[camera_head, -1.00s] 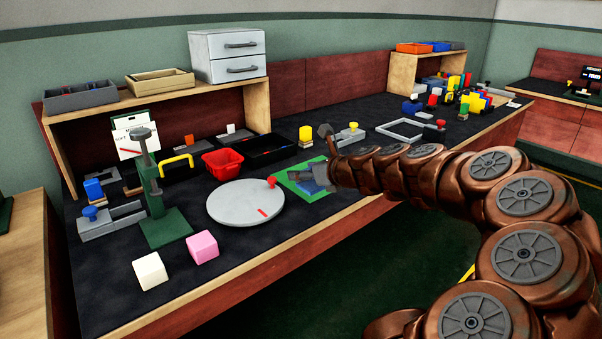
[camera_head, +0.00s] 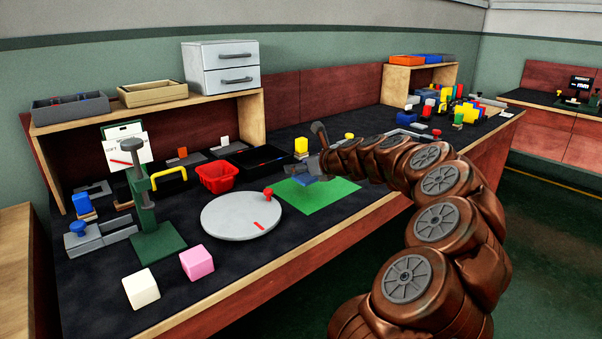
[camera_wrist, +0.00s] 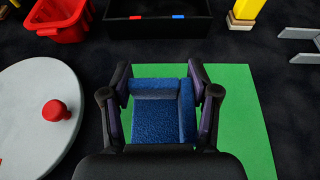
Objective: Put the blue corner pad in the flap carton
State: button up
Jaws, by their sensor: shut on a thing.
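The blue corner pad (camera_wrist: 155,118), an L-shaped textured blue piece with raised walls, sits between the two dark fingers of my gripper (camera_wrist: 160,80) in the wrist view. My gripper is shut on it. In the head view the pad (camera_head: 307,179) is small and partly hidden by my gripper (camera_head: 312,166), and hangs above the green mat (camera_head: 322,198). I cannot pick out the flap carton for sure in either view.
A grey turntable (camera_head: 240,216) with a red knob lies left of the mat. A red bin (camera_head: 216,178) and a black tray (camera_head: 262,157) stand behind. A green press (camera_head: 150,215), white cube (camera_head: 141,289) and pink cube (camera_head: 197,262) are further left.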

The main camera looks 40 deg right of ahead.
jog(key=shift+w+d+f+b, duration=0.15)
jog(key=shift+w+d+b, duration=0.15)
jog(key=shift+w+d, duration=0.65)
jog(key=shift+w+d+f+b, duration=0.1)
jog(key=shift+w+d+b, duration=0.15)
jog(key=shift+w+d, duration=0.7)
jog(key=shift+f+b, duration=0.95)
jog(key=shift+f, duration=0.85)
jog(key=o, duration=0.8)
jog(key=shift+c, duration=0.2)
